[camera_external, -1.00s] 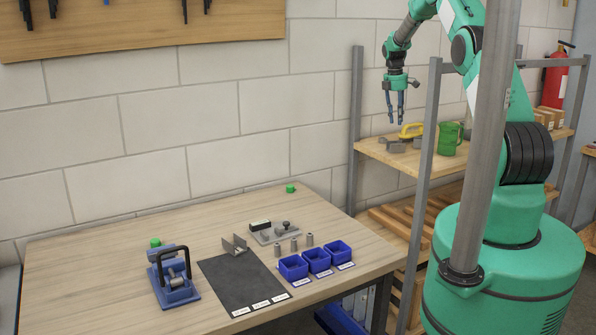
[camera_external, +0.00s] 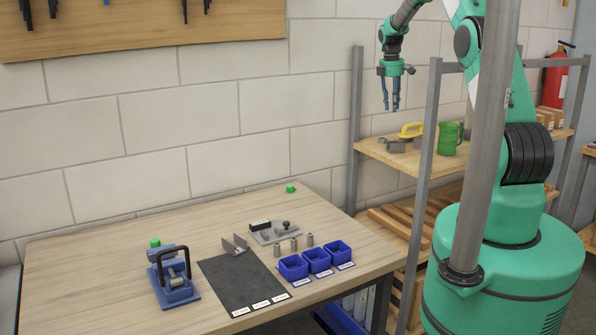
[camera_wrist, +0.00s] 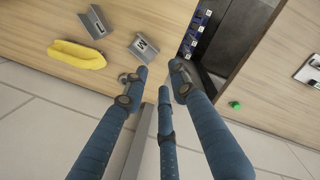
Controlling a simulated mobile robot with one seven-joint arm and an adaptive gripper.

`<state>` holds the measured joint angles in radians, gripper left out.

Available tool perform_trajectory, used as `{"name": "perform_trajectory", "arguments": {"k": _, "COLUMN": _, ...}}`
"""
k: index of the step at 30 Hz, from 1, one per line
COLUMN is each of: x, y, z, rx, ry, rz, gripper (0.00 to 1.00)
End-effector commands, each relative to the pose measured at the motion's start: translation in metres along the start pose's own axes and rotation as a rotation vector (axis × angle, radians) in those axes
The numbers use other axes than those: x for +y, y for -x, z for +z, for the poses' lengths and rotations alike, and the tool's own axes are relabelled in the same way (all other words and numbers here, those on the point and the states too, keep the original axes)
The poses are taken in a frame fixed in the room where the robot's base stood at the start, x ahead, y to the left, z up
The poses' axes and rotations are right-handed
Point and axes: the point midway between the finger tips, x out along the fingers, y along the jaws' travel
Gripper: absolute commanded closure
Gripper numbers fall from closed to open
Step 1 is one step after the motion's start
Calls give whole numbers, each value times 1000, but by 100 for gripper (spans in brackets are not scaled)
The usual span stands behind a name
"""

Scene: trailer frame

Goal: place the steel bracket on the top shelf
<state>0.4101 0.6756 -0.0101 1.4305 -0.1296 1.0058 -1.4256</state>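An angled grey metal bracket (camera_external: 235,244) stands on the table at the far edge of the dark mat. Grey angled metal pieces (camera_external: 396,146) also lie on the wooden shelf board (camera_external: 440,171). In the wrist view two of them, one at the top (camera_wrist: 95,22) and one nearer my fingers (camera_wrist: 143,46), lie apart on the board. I cannot tell which piece the task means. My gripper (camera_external: 391,108) hangs fingers down above the shelf's left end. Its fingers (camera_wrist: 160,75) are spread with nothing between them.
A yellow object (camera_external: 411,130) and a green mug (camera_external: 450,139) stand on the shelf. Grey shelf posts (camera_external: 356,130) rise beside it. Blue bins (camera_external: 318,261), a blue clamp fixture (camera_external: 175,286) and a dark mat (camera_external: 245,292) occupy the table. A dark gap separates table and shelf.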

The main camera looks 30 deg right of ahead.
Motion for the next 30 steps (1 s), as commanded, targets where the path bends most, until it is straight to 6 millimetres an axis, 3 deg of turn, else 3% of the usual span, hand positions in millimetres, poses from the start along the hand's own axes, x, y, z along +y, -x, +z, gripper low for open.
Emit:
{"name": "perform_trajectory", "arguments": {"k": 3, "x": -20, "y": 41, "z": -14, "rx": 10, "ry": -51, "rz": 27, "gripper": 74}}
{"name": "perform_trajectory", "arguments": {"k": 15, "x": -102, "y": 150, "z": -53, "rx": 59, "ry": -245, "rz": 98, "gripper": 74}}
{"name": "perform_trajectory", "arguments": {"k": 30, "x": -230, "y": 247, "z": -83, "rx": 152, "ry": -482, "rz": 166, "gripper": 74}}
